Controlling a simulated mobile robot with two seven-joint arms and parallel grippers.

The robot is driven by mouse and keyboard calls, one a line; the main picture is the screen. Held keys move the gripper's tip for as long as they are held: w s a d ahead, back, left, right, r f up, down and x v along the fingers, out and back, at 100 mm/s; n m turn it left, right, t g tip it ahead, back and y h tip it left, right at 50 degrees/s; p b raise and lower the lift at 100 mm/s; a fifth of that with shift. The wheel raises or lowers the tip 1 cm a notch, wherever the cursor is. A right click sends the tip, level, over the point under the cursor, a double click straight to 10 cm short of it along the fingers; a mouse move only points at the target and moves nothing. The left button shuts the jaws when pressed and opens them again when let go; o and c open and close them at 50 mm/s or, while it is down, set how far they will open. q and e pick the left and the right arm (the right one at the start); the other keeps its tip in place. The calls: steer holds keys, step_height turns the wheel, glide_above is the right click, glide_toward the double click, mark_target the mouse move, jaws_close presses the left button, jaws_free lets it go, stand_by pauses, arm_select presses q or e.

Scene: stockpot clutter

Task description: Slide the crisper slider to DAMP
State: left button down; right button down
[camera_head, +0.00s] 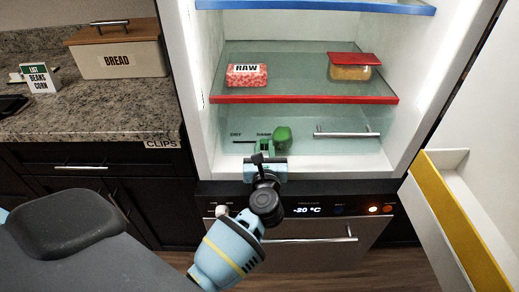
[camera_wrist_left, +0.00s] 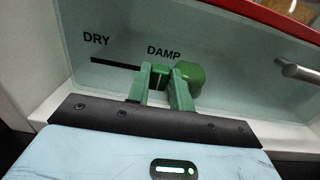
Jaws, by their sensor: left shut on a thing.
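The crisper drawer (camera_head: 345,150) has a clear front with a metal bar handle. It carries a black slot (camera_wrist_left: 108,63) with DRY at the left and DAMP at the right. My left gripper (camera_head: 265,147) reaches the drawer front from below. In the left wrist view its green fingers (camera_wrist_left: 164,82) are shut on the small dark green slider (camera_wrist_left: 161,74), just below the word DAMP. The fingers hide part of the slider and the slot's right end. My right gripper is in neither view.
A round green item (camera_wrist_left: 191,76) shows just right of the fingers, seemingly behind the clear front. A red-edged shelf (camera_head: 305,99) is above, holding a RAW pack (camera_head: 247,76) and a red-lidded container (camera_head: 351,67). The open fridge door (camera_head: 460,215) stands at right.

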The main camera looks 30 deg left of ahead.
arm_select(q)
steer(key=c, duration=1.3)
jaws_free()
steer(key=shift+w+d+f, duration=0.1)
steer(key=shift+d, duration=0.2)
steer(key=shift+c, duration=0.2)
steer(key=shift+o, duration=0.5)
steer(key=v, duration=0.7)
steer(key=shift+s+b, duration=0.35)
steer(key=shift+s, duration=0.05)
steer(key=shift+d, duration=0.15)
